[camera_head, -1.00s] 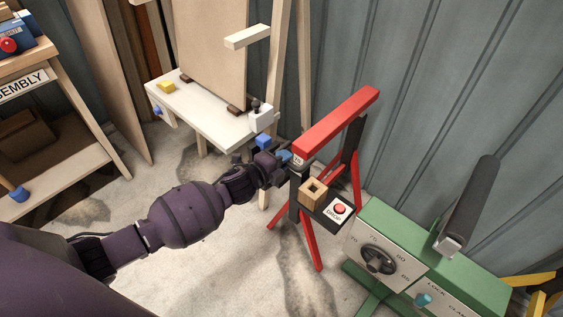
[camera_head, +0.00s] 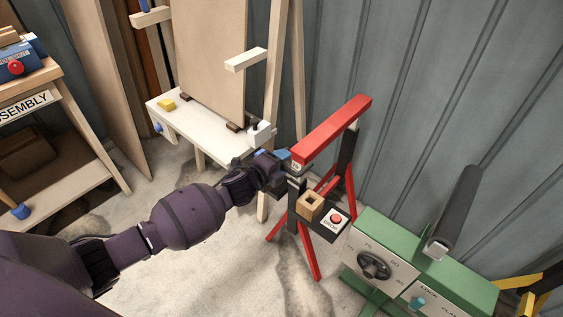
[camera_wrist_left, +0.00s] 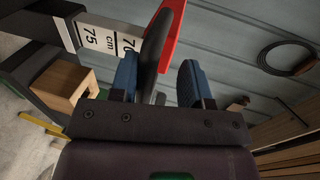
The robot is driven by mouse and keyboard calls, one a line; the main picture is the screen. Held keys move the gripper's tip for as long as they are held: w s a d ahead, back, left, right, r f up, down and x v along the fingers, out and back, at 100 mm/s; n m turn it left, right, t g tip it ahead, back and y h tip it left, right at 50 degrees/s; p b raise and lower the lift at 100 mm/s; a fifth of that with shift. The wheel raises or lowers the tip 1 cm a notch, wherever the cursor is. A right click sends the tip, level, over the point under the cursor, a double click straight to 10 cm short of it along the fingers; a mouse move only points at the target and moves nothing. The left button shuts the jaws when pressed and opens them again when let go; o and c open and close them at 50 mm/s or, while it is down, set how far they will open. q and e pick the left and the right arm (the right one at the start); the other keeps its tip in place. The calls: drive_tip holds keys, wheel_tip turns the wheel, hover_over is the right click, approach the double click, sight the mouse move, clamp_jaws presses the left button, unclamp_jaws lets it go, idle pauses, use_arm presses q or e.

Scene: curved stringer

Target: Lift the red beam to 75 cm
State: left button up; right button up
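The red beam (camera_head: 332,130) sits on top of a red-legged stand (camera_head: 312,255), on a thin grey post above the dark sleeve. My left gripper (camera_head: 285,160) is at the beam's near end, just below it. In the left wrist view the beam (camera_wrist_left: 175,25) is above my blue fingers (camera_wrist_left: 160,82). They stand apart, with a dark rounded paddle between them and a gap on its right side. A white scale (camera_wrist_left: 105,38) marked 70 and 75 cm shows; its 75 is close to the dark post. My right gripper is not in view.
A wooden block (camera_head: 309,205) and a red button (camera_head: 337,219) sit on the stand's dark shelf. A green machine (camera_head: 420,262) with a dial stands at the right. A white easel table (camera_head: 200,120) is behind the gripper, and a corrugated wall lies behind the stand.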

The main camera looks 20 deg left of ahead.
use_arm(q)
drive_tip(key=shift+r, duration=0.1)
drive_tip(key=shift+s+a, duration=0.1)
drive_tip(key=shift+s, duration=0.2)
drive_tip(key=p+v, duration=0.2)
drive_tip(key=v, duration=0.8)
